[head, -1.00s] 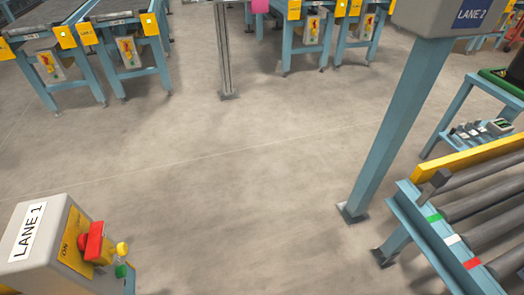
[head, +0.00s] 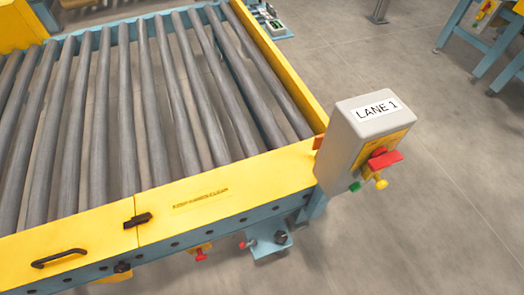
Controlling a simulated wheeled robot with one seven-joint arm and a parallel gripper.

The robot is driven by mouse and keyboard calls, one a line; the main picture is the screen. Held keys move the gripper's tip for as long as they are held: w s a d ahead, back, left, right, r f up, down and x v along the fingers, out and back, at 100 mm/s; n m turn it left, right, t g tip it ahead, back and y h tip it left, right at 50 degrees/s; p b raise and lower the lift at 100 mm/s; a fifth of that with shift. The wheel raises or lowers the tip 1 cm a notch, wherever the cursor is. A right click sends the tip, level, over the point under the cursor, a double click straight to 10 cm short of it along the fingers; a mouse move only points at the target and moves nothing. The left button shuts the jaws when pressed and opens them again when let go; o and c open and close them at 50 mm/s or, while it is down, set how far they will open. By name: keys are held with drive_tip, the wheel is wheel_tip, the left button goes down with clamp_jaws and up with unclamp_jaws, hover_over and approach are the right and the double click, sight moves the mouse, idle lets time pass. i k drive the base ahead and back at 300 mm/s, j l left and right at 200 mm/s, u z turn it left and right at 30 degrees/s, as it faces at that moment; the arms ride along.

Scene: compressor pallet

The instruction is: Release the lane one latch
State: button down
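The lane one conveyor (head: 75,240) fills the left half of the head view, with a yellow side guard along its near edge. A small black latch (head: 138,220) sits across the seam in this guard. A black pull handle (head: 58,258) is on the guard to its left. The grey LANE 1 control box (head: 366,135) stands at the guard's right end, with a red switch handle (head: 384,159), a yellow knob and a green button. My gripper is not in view.
Grey rollers (head: 150,110) lie behind the guard. Red-tipped parts (head: 201,255) and a blue bracket (head: 268,241) hang below the rail. Open concrete floor (head: 430,225) lies to the right. Blue stands (head: 480,40) are at the far right.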

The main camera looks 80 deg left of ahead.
sight(136, 221)
drive_tip(key=k+u, duration=0.1)
drive_tip(key=u, duration=0.35)
drive_tip(key=k+u, duration=0.1)
drive_tip(key=u, duration=0.3)
drive_tip(key=k+u, duration=0.1)
drive_tip(key=u, duration=0.35)
drive_tip(key=k+j+u, duration=0.6)
drive_tip(key=k, duration=0.2)
drive_tip(key=j+z, duration=0.3)
drive_tip(key=j, duration=0.2)
